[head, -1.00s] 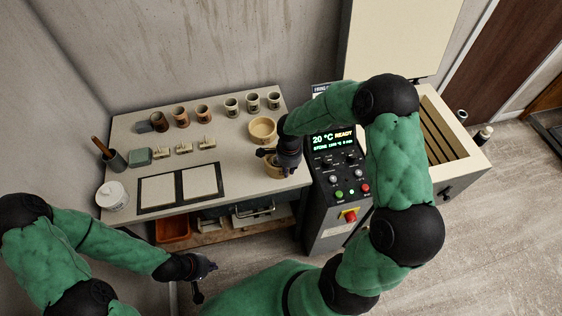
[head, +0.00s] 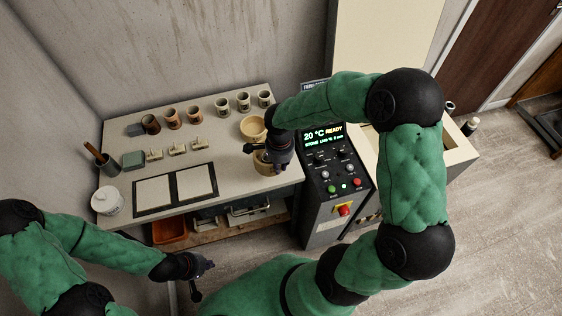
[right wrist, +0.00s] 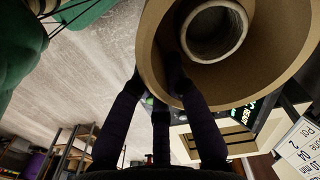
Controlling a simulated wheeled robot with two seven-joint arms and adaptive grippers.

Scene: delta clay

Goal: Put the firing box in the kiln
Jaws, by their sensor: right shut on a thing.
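The firing box is a round tan open-topped tub (head: 263,166) over the right front of the worktable. In the right wrist view it fills the upper right (right wrist: 285,55), with a small grey cup (right wrist: 214,32) inside. My right gripper (head: 276,156) is shut on the firing box's wall; its dark fingers show at the rim in the wrist view (right wrist: 165,82). The kiln (head: 463,153), right of the table, has its pale lid (head: 385,50) raised. My right arm hides much of its chamber. My left gripper (head: 200,277) looks open and empty before the table's front edge.
A second round tan bowl (head: 252,127) stands just behind the firing box. Several cups (head: 197,113) line the table's back. The kiln's control panel (head: 333,165) reads 20 °C READY and stands between table and chamber. Two pale boards (head: 175,190) lie at front left.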

